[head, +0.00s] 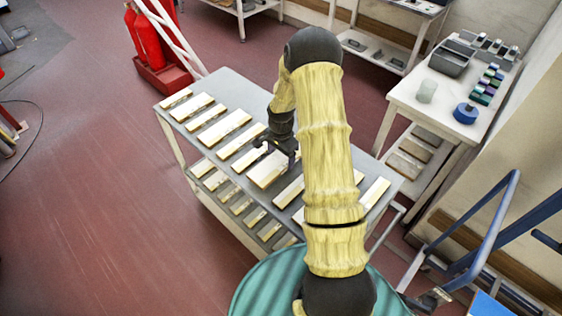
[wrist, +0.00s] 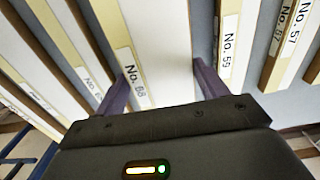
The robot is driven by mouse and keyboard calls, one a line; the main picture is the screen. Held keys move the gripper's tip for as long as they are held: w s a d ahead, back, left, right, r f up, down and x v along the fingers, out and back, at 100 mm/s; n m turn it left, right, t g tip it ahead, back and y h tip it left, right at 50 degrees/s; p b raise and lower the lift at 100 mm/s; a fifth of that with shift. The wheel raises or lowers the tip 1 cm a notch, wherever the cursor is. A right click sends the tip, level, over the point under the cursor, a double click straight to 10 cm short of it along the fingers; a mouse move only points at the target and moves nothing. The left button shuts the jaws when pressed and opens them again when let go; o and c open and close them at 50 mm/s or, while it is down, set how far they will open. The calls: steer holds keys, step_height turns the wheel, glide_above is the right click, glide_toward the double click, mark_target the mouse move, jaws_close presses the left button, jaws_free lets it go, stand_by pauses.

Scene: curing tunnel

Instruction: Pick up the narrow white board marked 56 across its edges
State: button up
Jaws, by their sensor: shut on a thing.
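My gripper (head: 279,154) is over the middle of the grey cart top in the head view. In the wrist view its two purple fingers (wrist: 160,84) stand at the long edges of a white board (wrist: 163,48), shut across its width. The board's tag (wrist: 132,72) starts "No." and its number is hard to read, perhaps 56 or 58. In the head view this board (head: 264,173) shows just below the fingers, partly hidden by my gripper. I cannot tell whether it is clear of the cart top.
Similar boards lie in a row on the cart (head: 228,84). In the wrist view a neighbour board (wrist: 232,35) is close on the right, with others beyond. More boards lie on the lower shelf (head: 240,204). A white table (head: 447,112) stands at right, red extinguishers (head: 147,38) at upper left.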

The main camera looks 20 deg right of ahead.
mark_target(281, 158)
step_height(281, 158, up, 7)
steer(key=shift+b, duration=0.65)
